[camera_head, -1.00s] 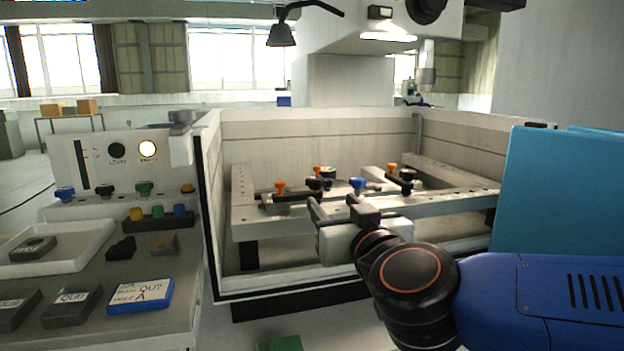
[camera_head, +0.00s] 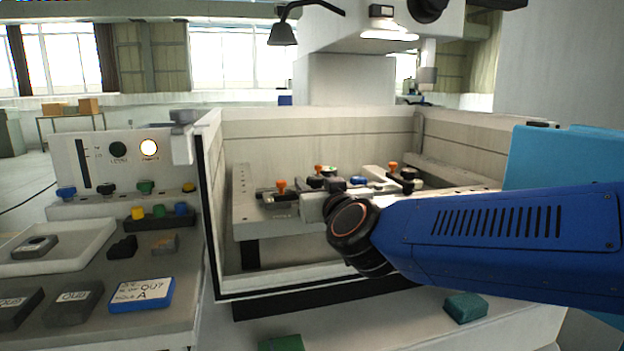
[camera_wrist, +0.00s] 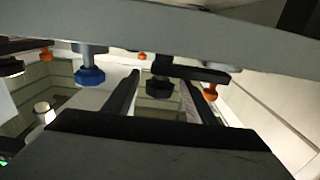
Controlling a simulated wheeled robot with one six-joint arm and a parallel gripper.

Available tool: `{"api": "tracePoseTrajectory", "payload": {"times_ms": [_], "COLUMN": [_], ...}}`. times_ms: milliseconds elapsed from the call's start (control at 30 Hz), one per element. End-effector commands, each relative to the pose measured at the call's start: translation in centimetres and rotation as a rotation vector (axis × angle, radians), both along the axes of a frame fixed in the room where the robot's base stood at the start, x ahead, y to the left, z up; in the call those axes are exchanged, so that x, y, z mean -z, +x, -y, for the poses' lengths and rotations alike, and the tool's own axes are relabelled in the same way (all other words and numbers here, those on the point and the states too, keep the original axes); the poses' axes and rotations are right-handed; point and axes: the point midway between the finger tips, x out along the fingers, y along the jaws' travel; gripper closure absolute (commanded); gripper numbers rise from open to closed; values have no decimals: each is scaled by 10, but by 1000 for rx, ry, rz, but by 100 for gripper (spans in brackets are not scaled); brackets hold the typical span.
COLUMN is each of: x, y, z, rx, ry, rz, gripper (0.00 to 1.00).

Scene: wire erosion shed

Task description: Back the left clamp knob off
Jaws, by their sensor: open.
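The left clamp is a dark bar with an orange knob (camera_head: 281,186) at its left end and a black knob (camera_head: 315,182) at its right, on the pale work table (camera_head: 246,212) in the tank. In the wrist view, which shows the scene upside down, the black knob (camera_wrist: 157,88) appears between my fingers, beyond or near their tips; contact cannot be told. The orange knob (camera_wrist: 210,92) is to its right there. My gripper (camera_wrist: 160,78) is open and empty. In the head view its fingers are partly hidden by my wrist, close in front of the clamp.
A blue knob (camera_head: 358,181) stands right of the left clamp; it also shows in the wrist view (camera_wrist: 89,75). A right clamp has an orange knob (camera_head: 393,166) and black knob (camera_head: 408,173). The tank's front wall (camera_head: 270,285) lies below my wrist. A control panel (camera_head: 110,158) is left.

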Motion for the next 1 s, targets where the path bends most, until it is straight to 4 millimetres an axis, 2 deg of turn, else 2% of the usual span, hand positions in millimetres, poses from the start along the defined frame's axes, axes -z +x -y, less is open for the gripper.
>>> {"api": "tracePoseTrajectory", "payload": {"times_ms": [100, 300, 733, 767, 900, 933, 1000], "x": [1, 1, 0, 0, 0, 0, 0], "y": [18, 36, 43, 43, 43, 43, 43], "z": [-4, -10, -12, -12, -12, -12, -12], "rx": [2, 1, 0, 0, 0, 0, 0], "ry": [-2, 0, 1, 1, 1, 1, 1], "rz": [-2, -1, 0, 0, 0, 0, 0], "gripper": [49, 49, 49, 54, 87, 90, 90]}}
